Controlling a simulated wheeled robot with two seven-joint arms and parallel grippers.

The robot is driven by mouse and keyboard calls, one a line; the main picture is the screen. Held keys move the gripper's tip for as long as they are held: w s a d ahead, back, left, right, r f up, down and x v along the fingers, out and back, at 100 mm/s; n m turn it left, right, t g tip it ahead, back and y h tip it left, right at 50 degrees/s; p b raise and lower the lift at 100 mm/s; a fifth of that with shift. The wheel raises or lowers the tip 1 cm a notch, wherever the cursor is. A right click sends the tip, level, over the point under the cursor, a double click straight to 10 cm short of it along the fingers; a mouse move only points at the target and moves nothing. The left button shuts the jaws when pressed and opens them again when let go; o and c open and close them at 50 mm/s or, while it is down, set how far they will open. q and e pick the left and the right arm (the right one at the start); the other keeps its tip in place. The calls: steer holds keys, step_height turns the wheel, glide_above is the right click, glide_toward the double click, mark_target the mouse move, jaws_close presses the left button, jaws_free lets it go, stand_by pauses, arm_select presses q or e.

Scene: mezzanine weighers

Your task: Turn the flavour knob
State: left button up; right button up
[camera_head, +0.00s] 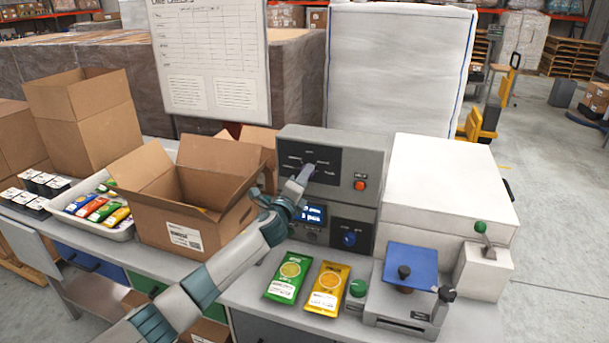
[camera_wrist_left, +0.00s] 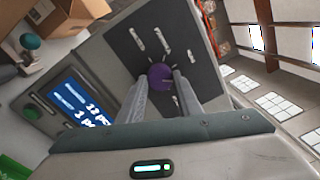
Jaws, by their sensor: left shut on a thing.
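The flavour knob (camera_wrist_left: 160,76) is a round purple knob on a dark panel (camera_wrist_left: 150,42) in the left wrist view. Labelled marks sit around it. In the head view the panel (camera_head: 290,159) is on the upper front of a grey machine (camera_head: 335,139), and my gripper hides the knob. My left gripper (camera_head: 307,174) reaches in from the lower left to this panel. Its two fingers are shut on the knob, one on each side. My right gripper is not in view.
Below the panel are a lit display (camera_head: 312,213) and a blue knob (camera_head: 349,239); a red button (camera_head: 360,185) is at right. An open carton (camera_head: 165,216) stands left of the machine. Green (camera_head: 288,277) and yellow (camera_head: 327,288) pouches lie in front. A blue-topped device (camera_head: 410,264) stands right.

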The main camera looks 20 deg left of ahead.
arm_select(q)
steer(key=shift+m+p, duration=0.35)
steer(key=shift+m, duration=0.75)
steer(key=shift+f, duration=0.1)
steer(key=o, duration=1)
steer(key=shift+o, duration=0.2)
steer(key=shift+s, duration=0.2)
steer(key=s+a+b, duration=0.1)
steer(key=s+b, duration=0.3)
steer(key=s, duration=1.3)
steer(key=shift+f+b, duration=0.3)
steer(key=shift+b, duration=0.05)
